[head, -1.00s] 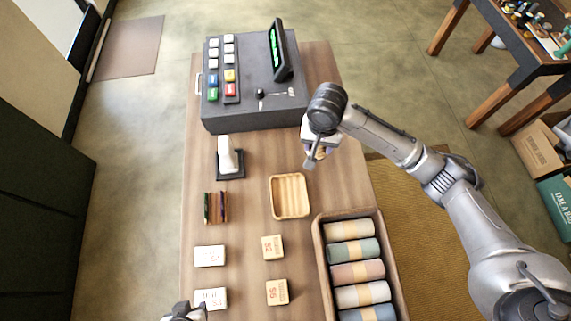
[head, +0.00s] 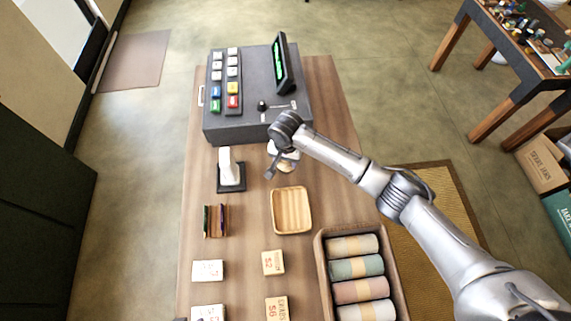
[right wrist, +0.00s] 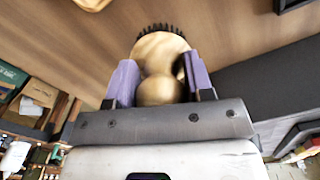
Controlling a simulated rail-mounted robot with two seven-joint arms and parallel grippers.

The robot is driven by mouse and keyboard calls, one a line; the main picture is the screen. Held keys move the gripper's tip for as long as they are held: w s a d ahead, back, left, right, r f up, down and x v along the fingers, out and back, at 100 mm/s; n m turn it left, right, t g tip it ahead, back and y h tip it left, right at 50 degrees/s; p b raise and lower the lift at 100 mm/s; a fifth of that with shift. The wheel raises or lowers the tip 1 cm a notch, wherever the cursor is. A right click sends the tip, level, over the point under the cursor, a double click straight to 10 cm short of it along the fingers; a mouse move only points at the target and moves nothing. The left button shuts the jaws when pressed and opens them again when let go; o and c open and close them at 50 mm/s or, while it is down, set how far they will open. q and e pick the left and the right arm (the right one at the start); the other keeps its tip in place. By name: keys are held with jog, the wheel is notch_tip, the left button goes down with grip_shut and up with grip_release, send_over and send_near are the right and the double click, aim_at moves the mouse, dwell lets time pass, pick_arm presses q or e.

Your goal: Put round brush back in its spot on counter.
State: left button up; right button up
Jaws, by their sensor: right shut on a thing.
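The round brush (right wrist: 160,72) has a pale wooden knob and body with dark bristles along its far edge. In the right wrist view it sits between the two purple finger pads of my right gripper (right wrist: 158,84), which is shut on it. In the head view my right gripper (head: 283,158) is over the wooden counter (head: 335,120), just in front of the cash register and behind the square wooden tray. The brush is mostly hidden there by the wrist; only a bit of tan shows below it. My left gripper is not clearly visible.
The grey cash register (head: 245,118) stands behind the gripper. A white device on a black stand (head: 227,170) is to its left. In front are the empty wooden tray (head: 291,210), small cards (head: 208,270) and a box of rolled cloths (head: 322,262).

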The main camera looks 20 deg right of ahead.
aim_at(286, 166)
jog(key=shift+w+f, duration=0.1)
jog(key=shift+f, duration=1.95)
jog(key=shift+f, duration=0.2)
jog(key=o, duration=0.9)
notch_tip(286, 166, up, 12)
jog(key=shift+r, duration=0.25)
